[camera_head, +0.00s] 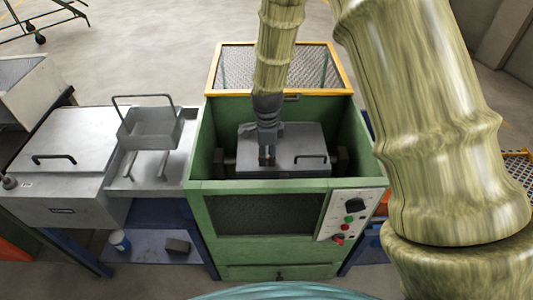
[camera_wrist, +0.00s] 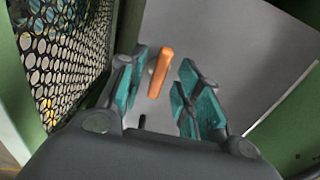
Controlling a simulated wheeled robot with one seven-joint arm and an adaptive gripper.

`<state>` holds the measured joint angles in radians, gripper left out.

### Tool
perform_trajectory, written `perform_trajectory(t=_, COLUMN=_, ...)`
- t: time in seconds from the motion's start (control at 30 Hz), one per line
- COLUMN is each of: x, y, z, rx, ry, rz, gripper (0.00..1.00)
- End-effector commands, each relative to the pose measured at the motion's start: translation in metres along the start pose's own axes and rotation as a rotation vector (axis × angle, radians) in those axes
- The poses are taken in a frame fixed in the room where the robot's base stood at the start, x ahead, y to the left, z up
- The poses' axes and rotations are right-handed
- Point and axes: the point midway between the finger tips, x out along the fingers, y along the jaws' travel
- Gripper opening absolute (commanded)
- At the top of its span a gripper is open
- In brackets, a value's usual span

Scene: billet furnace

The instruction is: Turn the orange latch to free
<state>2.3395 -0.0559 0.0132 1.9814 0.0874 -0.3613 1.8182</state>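The orange latch (camera_wrist: 160,72) shows in the wrist view as a short tilted bar above a grey surface (camera_wrist: 225,45). It lies between the far ends of the two teal finger pads, closer to the left one. I cannot tell whether a pad touches it. My gripper (camera_wrist: 162,90) is open, with a clear gap between the pads. In the head view my gripper (camera_head: 266,158) points down into the green box (camera_head: 265,187), at the left part of a grey lid (camera_head: 300,140). The latch is mostly hidden there by the gripper.
The green walls stand close around the gripper. A yellow-framed mesh cover (camera_head: 318,68) stands raised at the back. The grey lid has a dark handle (camera_head: 310,160). A control panel (camera_head: 350,213) is on the front right. A wire-handled basket (camera_head: 150,128) stands on the left bench.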

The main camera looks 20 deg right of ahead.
Motion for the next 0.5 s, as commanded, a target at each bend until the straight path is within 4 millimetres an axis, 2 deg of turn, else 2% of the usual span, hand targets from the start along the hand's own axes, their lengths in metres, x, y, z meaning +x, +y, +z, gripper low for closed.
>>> perform_trajectory(t=0.27, x=0.0003, y=0.0001, z=-0.0002, rx=0.000, ry=0.000, rz=-0.001, gripper=0.34)
perform_trajectory(t=0.43, x=0.0003, y=0.0002, z=-0.0002, rx=0.000, ry=0.000, rz=0.000, gripper=0.05)
perform_trajectory(t=0.47, x=0.0003, y=0.0002, z=-0.0001, rx=0.000, ry=0.000, rz=-0.001, gripper=0.00)
perform_trajectory(t=0.5, x=0.0003, y=0.0002, z=-0.0001, rx=0.000, ry=0.000, rz=-0.001, gripper=0.00)
